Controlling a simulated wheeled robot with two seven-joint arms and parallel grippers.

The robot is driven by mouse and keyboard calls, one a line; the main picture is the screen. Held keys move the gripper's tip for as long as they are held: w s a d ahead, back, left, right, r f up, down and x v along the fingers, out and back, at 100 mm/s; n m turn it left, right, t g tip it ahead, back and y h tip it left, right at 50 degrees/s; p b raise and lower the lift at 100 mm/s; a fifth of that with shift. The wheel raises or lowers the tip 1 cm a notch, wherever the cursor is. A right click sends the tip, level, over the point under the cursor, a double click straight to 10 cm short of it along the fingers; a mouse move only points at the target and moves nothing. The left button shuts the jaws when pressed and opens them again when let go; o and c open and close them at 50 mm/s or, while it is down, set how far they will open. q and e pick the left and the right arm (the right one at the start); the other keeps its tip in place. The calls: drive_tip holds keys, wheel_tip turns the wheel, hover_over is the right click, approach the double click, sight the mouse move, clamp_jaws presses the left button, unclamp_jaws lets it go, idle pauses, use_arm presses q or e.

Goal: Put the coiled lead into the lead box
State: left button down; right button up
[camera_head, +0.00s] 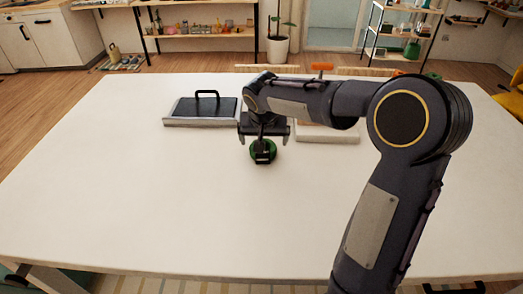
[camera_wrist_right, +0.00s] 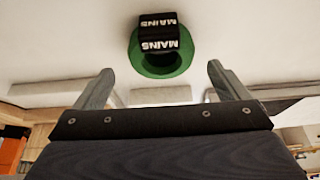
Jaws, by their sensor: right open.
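The coiled lead (camera_head: 263,157) is a green ring with a black block on it, lying on the white table. In the right wrist view the green coil (camera_wrist_right: 160,67) shows a black block marked MAINS, just beyond the fingertips. My right gripper (camera_head: 263,139) is over the back of the coil, open, with its fingers apart. In the wrist view no part of the coil is between the fingers of the gripper (camera_wrist_right: 160,72). I cannot tell which container is the lead box. My left gripper is not in view.
A light-rimmed tray or box with a dark top and black handle (camera_head: 207,95) stands back left of the coil. A pale low box (camera_head: 335,136) stands back right, partly hidden by my right arm. The table's (camera_head: 120,190) front and left are clear.

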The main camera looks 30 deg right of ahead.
drive_tip(key=x, duration=0.4)
drive_tip(key=shift+a+f, duration=0.1)
drive_tip(key=shift+a, duration=0.1)
drive_tip(key=c, duration=1.2)
